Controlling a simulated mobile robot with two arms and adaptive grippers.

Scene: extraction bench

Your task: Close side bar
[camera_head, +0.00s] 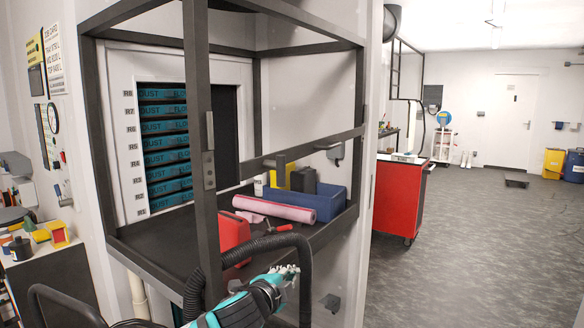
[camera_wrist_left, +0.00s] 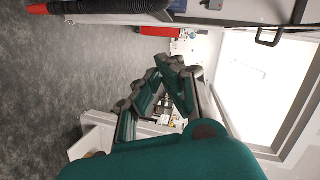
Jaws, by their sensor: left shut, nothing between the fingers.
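The dark metal frame of the extraction bench carries a horizontal side bar (camera_head: 318,144) across its right-hand opening. A grey latch plate (camera_head: 209,170) is on the near post. I cannot tell whether the bar is latched. My left gripper (camera_head: 287,272), teal and grey, is below the bench's front edge, apart from the bar. My right gripper is not in view.
On the bench shelf are a red container (camera_head: 235,236), a pink roll (camera_head: 275,208) and a blue bin (camera_head: 325,203).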

